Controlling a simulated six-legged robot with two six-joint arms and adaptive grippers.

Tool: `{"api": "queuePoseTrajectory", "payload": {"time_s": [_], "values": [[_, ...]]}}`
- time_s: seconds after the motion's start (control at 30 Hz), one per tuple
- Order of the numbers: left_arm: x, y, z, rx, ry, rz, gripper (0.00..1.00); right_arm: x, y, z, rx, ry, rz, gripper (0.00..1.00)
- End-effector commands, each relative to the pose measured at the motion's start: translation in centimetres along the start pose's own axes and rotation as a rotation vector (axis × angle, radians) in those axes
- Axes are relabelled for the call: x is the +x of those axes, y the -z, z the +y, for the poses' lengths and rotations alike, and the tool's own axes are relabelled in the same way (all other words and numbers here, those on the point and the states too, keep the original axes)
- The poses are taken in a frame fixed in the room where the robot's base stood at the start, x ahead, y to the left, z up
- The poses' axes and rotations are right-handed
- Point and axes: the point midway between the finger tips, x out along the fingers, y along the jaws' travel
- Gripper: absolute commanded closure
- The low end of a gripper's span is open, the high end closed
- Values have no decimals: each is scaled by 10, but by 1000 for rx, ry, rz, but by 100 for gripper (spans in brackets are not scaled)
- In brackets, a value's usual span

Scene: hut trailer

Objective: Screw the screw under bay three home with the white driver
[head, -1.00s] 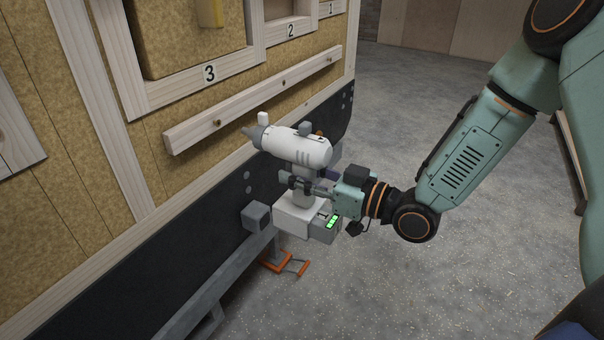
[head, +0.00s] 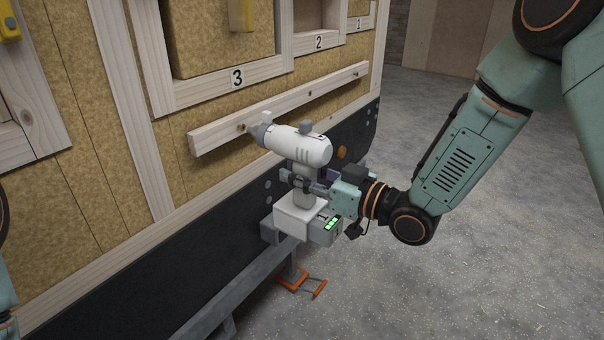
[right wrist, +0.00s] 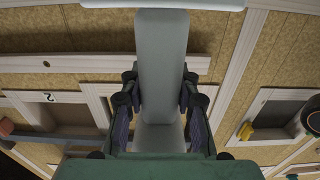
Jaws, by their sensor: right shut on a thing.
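The white driver (head: 300,147) is upright in the head view, its nose pointing left at the wooden batten (head: 285,108) under bay three, marked by the label 3 (head: 237,77). The screw (head: 241,128) shows at the batten just left of the driver's nose; I cannot tell whether the bit touches it. My right gripper (head: 304,184) is shut around the driver's handle. In the right wrist view the pale handle (right wrist: 162,75) sits between both fingers of the gripper (right wrist: 158,104). My left gripper is out of view; only part of my left arm shows at the left edge.
More screws (head: 308,95) sit along the batten to the right. Bays 2 and 1 lie beyond bay three. A dark panel and a grey rail (head: 235,290) run below, with an orange-handled part (head: 300,282) under it. Open floor lies right.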

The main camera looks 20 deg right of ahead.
Motion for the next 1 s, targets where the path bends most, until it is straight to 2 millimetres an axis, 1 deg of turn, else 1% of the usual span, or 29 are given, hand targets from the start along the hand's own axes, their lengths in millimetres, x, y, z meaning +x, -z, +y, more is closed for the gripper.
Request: {"api": "queuePoseTrajectory", "payload": {"time_s": [0.03,0.47,1.0], "values": [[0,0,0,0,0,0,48,0,3,1,-3,-1,7,100],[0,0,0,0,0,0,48,1,2,1,-3,0,6,100],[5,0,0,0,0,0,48,13,2,1,-3,-1,7,100]]}}
